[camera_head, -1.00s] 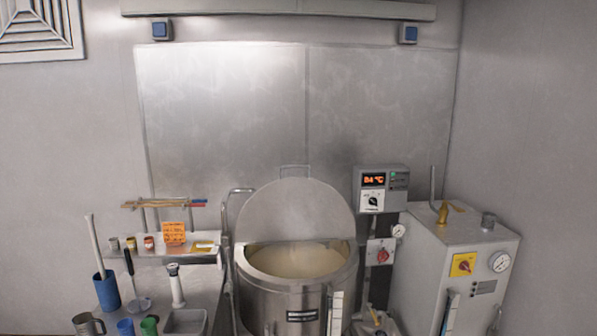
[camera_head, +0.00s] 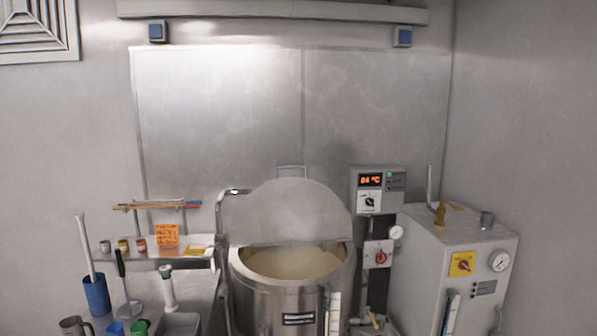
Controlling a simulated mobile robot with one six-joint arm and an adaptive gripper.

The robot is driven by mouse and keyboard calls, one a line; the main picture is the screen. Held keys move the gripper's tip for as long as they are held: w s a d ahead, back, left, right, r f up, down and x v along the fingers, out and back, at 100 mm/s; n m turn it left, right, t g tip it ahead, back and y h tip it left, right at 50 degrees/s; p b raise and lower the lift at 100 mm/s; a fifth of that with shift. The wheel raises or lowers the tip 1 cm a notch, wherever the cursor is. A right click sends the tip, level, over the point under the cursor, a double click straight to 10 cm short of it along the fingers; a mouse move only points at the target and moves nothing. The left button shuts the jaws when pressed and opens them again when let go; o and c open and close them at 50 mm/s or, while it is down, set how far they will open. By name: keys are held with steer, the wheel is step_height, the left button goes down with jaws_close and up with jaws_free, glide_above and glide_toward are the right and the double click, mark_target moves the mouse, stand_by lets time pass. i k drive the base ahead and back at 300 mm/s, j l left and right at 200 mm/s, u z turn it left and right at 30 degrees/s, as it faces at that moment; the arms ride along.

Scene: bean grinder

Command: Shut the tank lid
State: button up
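The tank (camera_head: 283,306) is a round steel vessel at the lower middle, with pale creamy contents (camera_head: 292,263) inside. Its lid (camera_head: 287,211) is a steel disc standing raised at the back of the rim, tilted up against the rear, so the tank mouth is open. A small handle (camera_head: 291,170) shows at the top of the lid. My gripper is not in view.
A control box (camera_head: 378,192) with a lit display stands right of the lid. A grey cabinet (camera_head: 420,270) with a gauge is farther right. At left, a bench holds a blue container (camera_head: 96,295), cups and an orange note (camera_head: 166,235). A bent pipe (camera_head: 219,215) rises left of the tank.

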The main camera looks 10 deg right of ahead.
mark_target(238, 236)
steer(key=i, duration=1.3)
